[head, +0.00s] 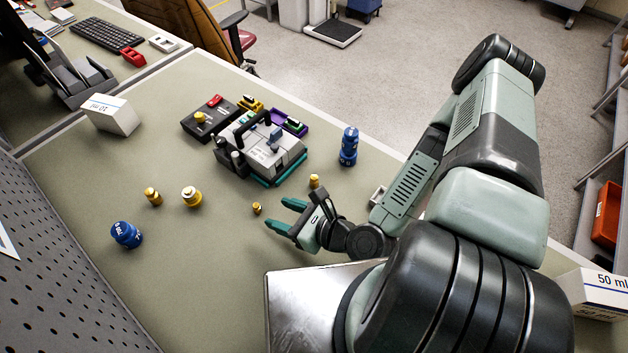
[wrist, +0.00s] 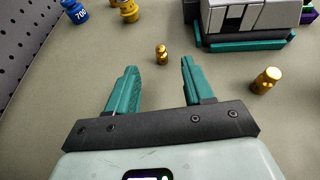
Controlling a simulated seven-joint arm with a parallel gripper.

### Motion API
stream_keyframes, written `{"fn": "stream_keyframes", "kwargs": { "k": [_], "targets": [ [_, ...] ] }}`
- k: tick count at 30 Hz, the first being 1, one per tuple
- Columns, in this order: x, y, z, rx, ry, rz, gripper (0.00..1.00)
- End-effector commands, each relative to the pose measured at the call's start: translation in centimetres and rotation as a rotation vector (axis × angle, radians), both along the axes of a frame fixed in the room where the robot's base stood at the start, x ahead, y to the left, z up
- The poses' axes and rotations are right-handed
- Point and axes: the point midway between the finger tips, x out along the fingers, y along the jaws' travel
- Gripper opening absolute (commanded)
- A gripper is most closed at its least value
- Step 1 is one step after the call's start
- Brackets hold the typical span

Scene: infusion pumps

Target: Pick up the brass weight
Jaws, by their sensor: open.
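Several brass weights stand on the green-grey table. A small one (head: 257,209) is just beyond my gripper (head: 280,215); in the wrist view this small weight (wrist: 161,54) shows ahead of the gap between the fingertips. My gripper (wrist: 159,68) is open and empty, its teal fingers apart. A larger brass weight (head: 314,181) stands to the right of the fingers and also shows in the wrist view (wrist: 265,80). Two more brass weights, a wide one (head: 191,197) and a narrower one (head: 152,196), stand farther left.
A grey pump device (head: 262,150) with teal edges stands behind the small weight. A blue bottle-shaped object (head: 126,235) is at left, another blue one (head: 348,146) at the back right. A white box (head: 110,115) is at the far left. A perforated panel (head: 60,260) borders the table.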

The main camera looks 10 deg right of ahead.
Motion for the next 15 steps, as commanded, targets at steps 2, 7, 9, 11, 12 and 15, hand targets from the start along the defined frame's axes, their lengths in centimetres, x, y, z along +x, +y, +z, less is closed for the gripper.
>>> {"fn": "stream_keyframes", "kwargs": {
  "k": [2,7,9,11,12,15],
  "targets": [
    [0.4,-0.3,0.0,0.005,-0.001,-0.033,0.52],
    [4.0,-4.5,-0.6,0.02,0.002,-0.378,0.52],
    [5.1,-6.6,-0.8,0.015,0.003,-0.517,0.52],
    [5.6,-7.9,-1.0,0.009,0.003,-0.598,0.52],
    [6.0,-8.5,-1.2,0.005,0.001,-0.632,0.52],
    [6.9,-8.7,-1.6,-0.002,-0.002,-0.655,0.52]
  ]
}}
